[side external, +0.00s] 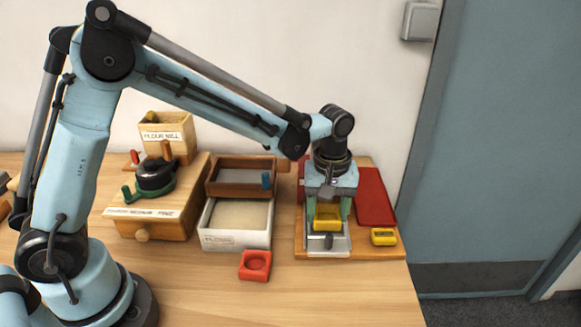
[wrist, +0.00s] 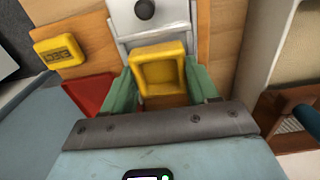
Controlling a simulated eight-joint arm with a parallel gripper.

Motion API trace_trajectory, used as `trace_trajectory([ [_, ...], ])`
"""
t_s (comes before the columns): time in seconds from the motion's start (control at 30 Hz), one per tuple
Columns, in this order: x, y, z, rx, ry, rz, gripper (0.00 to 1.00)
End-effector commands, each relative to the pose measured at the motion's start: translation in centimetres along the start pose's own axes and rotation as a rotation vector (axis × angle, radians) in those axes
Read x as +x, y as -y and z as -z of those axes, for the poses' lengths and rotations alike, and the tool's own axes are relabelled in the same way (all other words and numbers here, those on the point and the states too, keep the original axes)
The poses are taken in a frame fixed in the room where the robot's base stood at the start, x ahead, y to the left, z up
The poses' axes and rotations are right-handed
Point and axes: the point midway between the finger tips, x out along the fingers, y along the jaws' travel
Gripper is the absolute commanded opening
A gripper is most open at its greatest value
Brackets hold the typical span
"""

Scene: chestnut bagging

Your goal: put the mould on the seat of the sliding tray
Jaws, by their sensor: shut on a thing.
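The mould, a yellow square frame with a hollow middle (side external: 327,222), is held between the green fingers of my gripper (side external: 328,212). The wrist view shows the mould (wrist: 160,72) with a green finger at each side, and my gripper (wrist: 162,85) is shut on it. The sliding tray, a pale grey metal slide with a dark knob (side external: 315,250), lies below and in front of the mould. It also shows in the wrist view (wrist: 178,14). The seat is hidden by the mould and gripper. I cannot tell whether the mould touches the tray.
A yellow block (side external: 384,237) sits on the wooden board right of the tray, by a red plate (side external: 374,197). A white box of flour (side external: 212,240), a brown sieve (side external: 215,190), a mill (side external: 155,210) and a red mould (side external: 255,265) stand to the left.

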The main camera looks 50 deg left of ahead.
Motion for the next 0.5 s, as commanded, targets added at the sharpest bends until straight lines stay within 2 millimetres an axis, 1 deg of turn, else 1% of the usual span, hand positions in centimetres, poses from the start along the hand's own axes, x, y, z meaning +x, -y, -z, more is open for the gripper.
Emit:
trace_trajectory([
  [0.4, 0.51, -0.02, -0.03, 0.000, 0.000, 0.000, 0.27],
  [0.43, 0.54, -0.01, -0.03, 0.000, 0.000, 0.000, 0.60],
  [0.5, 0.51, -0.01, -0.04, 0.000, 0.000, 0.000, 0.71],
])
